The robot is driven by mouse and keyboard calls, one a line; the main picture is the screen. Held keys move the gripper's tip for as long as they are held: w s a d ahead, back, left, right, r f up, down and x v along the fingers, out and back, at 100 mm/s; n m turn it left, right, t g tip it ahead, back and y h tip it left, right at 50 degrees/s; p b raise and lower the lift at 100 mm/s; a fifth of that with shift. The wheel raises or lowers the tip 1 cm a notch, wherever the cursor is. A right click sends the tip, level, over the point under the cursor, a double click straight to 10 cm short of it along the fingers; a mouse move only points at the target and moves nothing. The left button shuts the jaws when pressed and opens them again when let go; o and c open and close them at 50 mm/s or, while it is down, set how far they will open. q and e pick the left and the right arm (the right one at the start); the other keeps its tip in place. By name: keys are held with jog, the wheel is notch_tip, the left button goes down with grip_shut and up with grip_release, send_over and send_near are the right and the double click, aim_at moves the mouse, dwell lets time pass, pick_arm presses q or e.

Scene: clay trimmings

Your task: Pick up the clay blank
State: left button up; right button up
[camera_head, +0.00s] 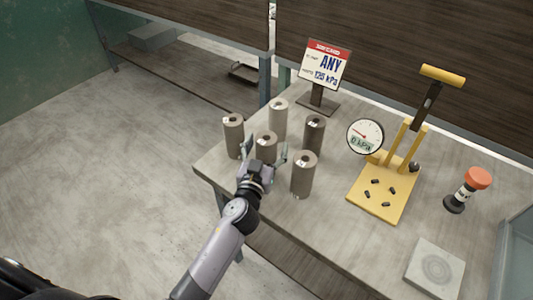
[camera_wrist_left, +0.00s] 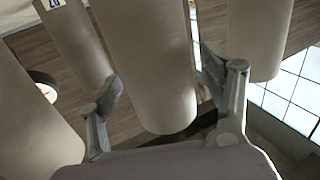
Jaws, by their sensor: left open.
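Several grey-brown clay blanks, upright cylinders with a small dark mark on top, stand at the left end of the table (camera_head: 330,220). My left gripper (camera_head: 266,153) is open at the middle clay blank (camera_head: 266,138), one finger on each side of it. The palm hides its lower part. In the left wrist view this clay blank (camera_wrist_left: 150,60) shows between the two spread fingers (camera_wrist_left: 163,85), with a visible gap to each; its depth between them is hard to tell. Other blanks stand close: left (camera_head: 233,138), behind (camera_head: 279,115), right (camera_head: 314,134) and front right (camera_head: 303,177).
A sign (camera_head: 325,65) reading "ANY" and "125 kPa" stands behind the blanks. To the right are a yellow press (camera_head: 372,205) with dark bits on its base, a gauge (camera_head: 365,137) reading 0 kPa, a red-topped stamp (camera_head: 477,179) and a pale square plate (camera_head: 436,268).

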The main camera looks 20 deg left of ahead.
pick_arm(q)
jog(key=shift+c, duration=0.6)
jog(key=c, duration=1.6)
jog(key=shift+r, duration=0.15)
grip_shut()
